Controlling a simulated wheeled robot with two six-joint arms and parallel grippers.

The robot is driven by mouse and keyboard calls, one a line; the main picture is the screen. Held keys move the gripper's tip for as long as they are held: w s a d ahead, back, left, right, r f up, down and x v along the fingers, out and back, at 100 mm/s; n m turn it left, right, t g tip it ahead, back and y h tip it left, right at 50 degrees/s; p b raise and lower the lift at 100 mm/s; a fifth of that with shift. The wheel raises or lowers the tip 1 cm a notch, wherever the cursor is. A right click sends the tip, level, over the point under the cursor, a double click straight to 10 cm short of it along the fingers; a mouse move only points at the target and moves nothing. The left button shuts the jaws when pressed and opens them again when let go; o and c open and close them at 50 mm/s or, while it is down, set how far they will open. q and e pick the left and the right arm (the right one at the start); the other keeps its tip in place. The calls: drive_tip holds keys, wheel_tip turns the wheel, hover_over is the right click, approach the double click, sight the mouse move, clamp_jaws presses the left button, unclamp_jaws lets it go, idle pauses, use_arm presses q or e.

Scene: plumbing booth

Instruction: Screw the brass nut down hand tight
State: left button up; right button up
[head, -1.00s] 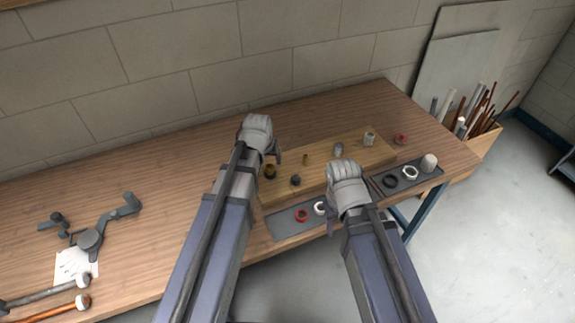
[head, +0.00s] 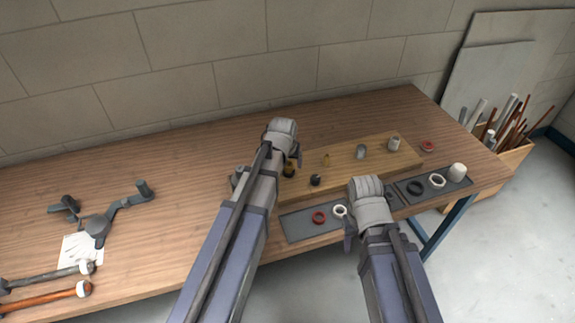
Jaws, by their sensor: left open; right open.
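A wooden board (head: 345,167) on the bench carries a row of upright fittings. A dark and brass-coloured fitting (head: 290,170) stands at its left end, and a small brass-coloured piece (head: 326,160) stands further right. I cannot tell which piece is the brass nut. My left gripper (head: 272,158) is open at the board's left end, just beside the dark and brass fitting; its arm hides part of that area. My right gripper (head: 366,212) is open over the front edge of the board and the grey trays, apart from the fittings. The fingertips of both are largely hidden.
A grey tray (head: 296,228) in front holds a red ring (head: 319,218) and a white ring (head: 340,211). Another tray (head: 402,187) holds a black ring, a white ring and a white cup (head: 457,172). A grey tool (head: 120,210) lies left. The bench's middle left is clear.

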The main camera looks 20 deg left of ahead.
use_arm(q)
drive_tip(key=shift+w+f, duration=0.15)
drive_tip(key=shift+f, duration=0.2)
clamp_jaws()
drive_tip(key=shift+a+m+h, duration=0.15)
drive_tip(key=shift+m+h, duration=0.35)
drive_tip(key=shift+m, duration=0.9)
drive_tip(key=m+h, duration=0.1)
drive_tip(key=m, duration=0.2)
drive_tip(key=m, duration=0.1)
drive_tip(key=m+g+h, duration=0.1)
drive_tip(key=m, duration=0.1)
drive_tip(key=shift+w+a+f, duration=0.15)
drive_tip(key=shift+w+a, duration=0.05)
drive_tip(key=m+h, duration=0.1)
drive_tip(key=m, duration=0.2)
drive_tip(key=shift+g, duration=0.3)
